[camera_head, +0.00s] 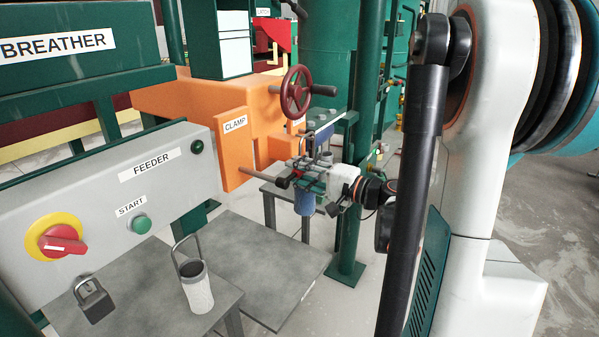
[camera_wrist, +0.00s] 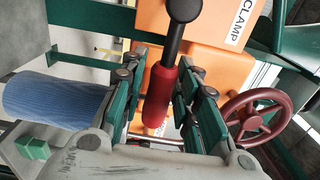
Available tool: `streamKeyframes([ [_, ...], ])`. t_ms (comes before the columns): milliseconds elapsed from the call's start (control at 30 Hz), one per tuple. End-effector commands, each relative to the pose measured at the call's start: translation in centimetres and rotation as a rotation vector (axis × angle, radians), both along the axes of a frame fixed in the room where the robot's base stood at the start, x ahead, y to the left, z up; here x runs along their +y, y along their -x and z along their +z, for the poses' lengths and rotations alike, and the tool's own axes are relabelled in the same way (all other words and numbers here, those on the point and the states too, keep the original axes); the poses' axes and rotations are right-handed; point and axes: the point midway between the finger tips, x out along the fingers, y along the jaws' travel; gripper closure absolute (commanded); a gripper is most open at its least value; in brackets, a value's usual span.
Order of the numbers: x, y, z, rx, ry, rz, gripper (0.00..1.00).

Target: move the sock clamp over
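The sock clamp lever shows in the wrist view as a red grip (camera_wrist: 160,95) with a dark shaft and round black knob (camera_wrist: 184,10). In the head view it is small and partly hidden by my gripper (camera_head: 308,174). In the wrist view, my gripper (camera_wrist: 166,85) has its green fingers on either side of the red grip. A gap shows between the left finger and the grip; the right finger is close to it, and contact is unclear. A blue ribbed cylinder (camera_wrist: 55,100) lies left of my fingers; it also shows below my gripper (camera_head: 304,201).
An orange housing labelled CLAMP (camera_head: 232,150) stands behind, with a dark red handwheel (camera_head: 296,93) close by. A green post (camera_head: 356,200) stands beside my arm. The feeder panel (camera_head: 90,195) is at left. A padlock (camera_head: 94,299) and white canister (camera_head: 197,290) are on a grey table.

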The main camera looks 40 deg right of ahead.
Motion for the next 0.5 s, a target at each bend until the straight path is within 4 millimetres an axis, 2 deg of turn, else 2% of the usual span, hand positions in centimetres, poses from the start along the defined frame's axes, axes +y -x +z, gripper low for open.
streamKeyframes([
  [167, -0.6, 1.3, 0.0, 0.000, 0.000, -0.004, 0.71],
  [500, -2.8, 7.5, 0.0, 0.000, 0.000, -0.005, 0.71],
])
